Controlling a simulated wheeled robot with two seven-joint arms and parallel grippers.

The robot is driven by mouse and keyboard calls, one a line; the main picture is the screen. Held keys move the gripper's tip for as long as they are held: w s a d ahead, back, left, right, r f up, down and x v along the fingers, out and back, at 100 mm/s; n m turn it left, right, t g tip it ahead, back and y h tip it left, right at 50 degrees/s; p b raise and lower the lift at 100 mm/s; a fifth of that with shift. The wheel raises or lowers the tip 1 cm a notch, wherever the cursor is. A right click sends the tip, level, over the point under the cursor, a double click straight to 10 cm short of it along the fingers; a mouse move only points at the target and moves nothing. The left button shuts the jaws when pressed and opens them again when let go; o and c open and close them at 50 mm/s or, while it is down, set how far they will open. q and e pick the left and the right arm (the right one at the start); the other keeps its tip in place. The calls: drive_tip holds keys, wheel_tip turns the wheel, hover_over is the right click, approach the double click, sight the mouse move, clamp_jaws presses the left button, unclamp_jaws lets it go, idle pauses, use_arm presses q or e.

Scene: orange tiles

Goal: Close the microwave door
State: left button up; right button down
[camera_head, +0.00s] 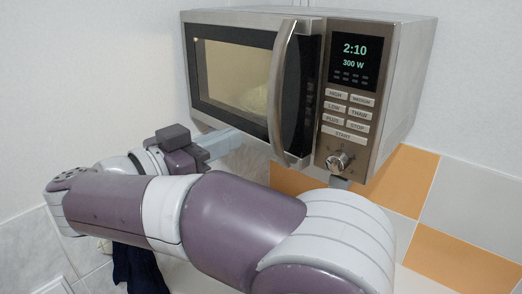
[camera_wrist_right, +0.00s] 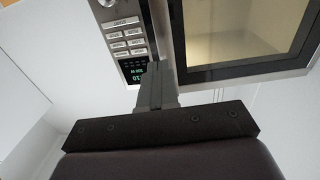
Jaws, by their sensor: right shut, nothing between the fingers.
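The microwave (camera_head: 398,75) is silver and black, with a lit panel reading 2:10 and 300 W. Its door (camera_head: 208,110) has a dark frame, a window and a curved vertical handle (camera_head: 279,95). The door looks shut or nearly shut; I cannot tell if it is flush. My right gripper (camera_head: 232,140) is at the door's lower edge, left of the handle, shut and empty. In the right wrist view, its fingers (camera_wrist_right: 157,84) point at the microwave front, between the button panel (camera_wrist_right: 125,42) and the window (camera_wrist_right: 235,28). Contact is unclear. My left gripper is out of view.
My right arm crosses below the microwave and hides part of the area there. Orange and white wall tiles (camera_head: 458,262) lie below and right. A dark cloth-like thing (camera_head: 138,270) shows at the lower left. The wall left of the microwave is bare.

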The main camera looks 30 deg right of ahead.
drive_tip(key=p, duration=0.3)
approach(299, 110)
drive_tip(key=shift+w+d+r, duration=0.1)
drive_tip(key=shift+w+d, duration=0.05)
drive_tip(key=shift+w, duration=0.25)
drive_tip(key=shift+w+d, duration=0.3)
drive_tip(key=shift+d, duration=0.15)
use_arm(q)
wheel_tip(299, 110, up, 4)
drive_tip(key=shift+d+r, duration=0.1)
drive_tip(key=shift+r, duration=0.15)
use_arm(e)
drive_tip(key=shift+d+f, duration=0.1)
drive_tip(key=shift+f, duration=0.15)
drive_tip(key=x, duration=0.4)
drive_tip(key=shift+s+d, duration=0.25)
drive_tip(key=shift+s, duration=0.05)
drive_tip(key=shift+s+a+r, duration=0.15)
drive_tip(key=shift+a+r, duration=0.05)
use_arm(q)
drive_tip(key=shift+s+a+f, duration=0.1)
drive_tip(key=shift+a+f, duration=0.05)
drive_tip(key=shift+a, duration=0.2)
use_arm(e)
drive_tip(key=shift+d, duration=0.1)
